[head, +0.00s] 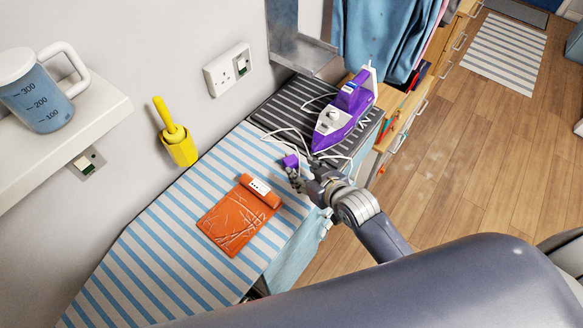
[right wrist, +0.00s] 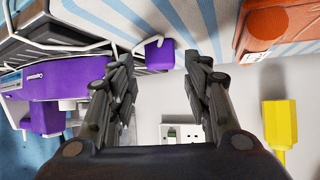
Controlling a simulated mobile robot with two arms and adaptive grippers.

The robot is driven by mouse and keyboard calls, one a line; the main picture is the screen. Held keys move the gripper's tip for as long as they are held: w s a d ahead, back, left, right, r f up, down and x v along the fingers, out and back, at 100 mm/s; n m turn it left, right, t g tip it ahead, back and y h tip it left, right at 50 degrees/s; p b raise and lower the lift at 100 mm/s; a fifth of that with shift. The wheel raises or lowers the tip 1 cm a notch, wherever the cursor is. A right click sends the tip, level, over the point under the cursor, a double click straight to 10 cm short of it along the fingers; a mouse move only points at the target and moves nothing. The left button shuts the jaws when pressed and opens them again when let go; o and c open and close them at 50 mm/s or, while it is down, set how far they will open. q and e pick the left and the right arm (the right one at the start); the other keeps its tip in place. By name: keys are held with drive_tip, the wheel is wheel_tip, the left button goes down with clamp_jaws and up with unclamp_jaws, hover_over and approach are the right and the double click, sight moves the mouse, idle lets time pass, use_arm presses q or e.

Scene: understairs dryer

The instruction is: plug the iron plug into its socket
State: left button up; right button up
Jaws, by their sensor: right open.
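The purple iron (head: 345,112) stands on a dark striped mat at the far end of the ironing surface, its white cord looping beside it. The purple iron plug (head: 291,161) is at the end of the cord, over the blue-striped cover. My right gripper (head: 301,181) is open, close beside the plug. In the right wrist view the plug (right wrist: 160,53) shows between and beyond the fingertips, and I cannot tell whether they touch it. The white wall socket (head: 229,70) is up on the wall behind; it also shows in the right wrist view (right wrist: 188,130). My left gripper is not in view.
An orange pouch (head: 238,214) lies on the striped cover (head: 160,235) near the gripper. A yellow holder with a handle (head: 178,145) is on the wall. A shelf (head: 65,130) with a measuring jug (head: 38,95) juts out at left. Wall space below the socket is clear.

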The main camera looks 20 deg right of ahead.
sight(293, 165)
drive_tip(key=b+x, duration=0.2)
drive_tip(key=x, duration=0.1)
drive_tip(key=shift+f, duration=0.25)
drive_tip(key=shift+x, duration=1.2)
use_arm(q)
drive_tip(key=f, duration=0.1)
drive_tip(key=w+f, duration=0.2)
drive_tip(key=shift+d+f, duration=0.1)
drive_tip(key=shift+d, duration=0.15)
use_arm(e)
drive_tip(key=shift+w+a, duration=0.1)
drive_tip(key=shift+w, duration=0.15)
drive_tip(key=shift+r, duration=0.1)
drive_tip(key=shift+c, duration=1)
drive_tip(key=c, duration=0.4)
drive_tip(key=shift+r, duration=0.1)
drive_tip(key=c, duration=0.3)
wheel_tip(293, 165, up, 6)
drive_tip(key=p, duration=0.7)
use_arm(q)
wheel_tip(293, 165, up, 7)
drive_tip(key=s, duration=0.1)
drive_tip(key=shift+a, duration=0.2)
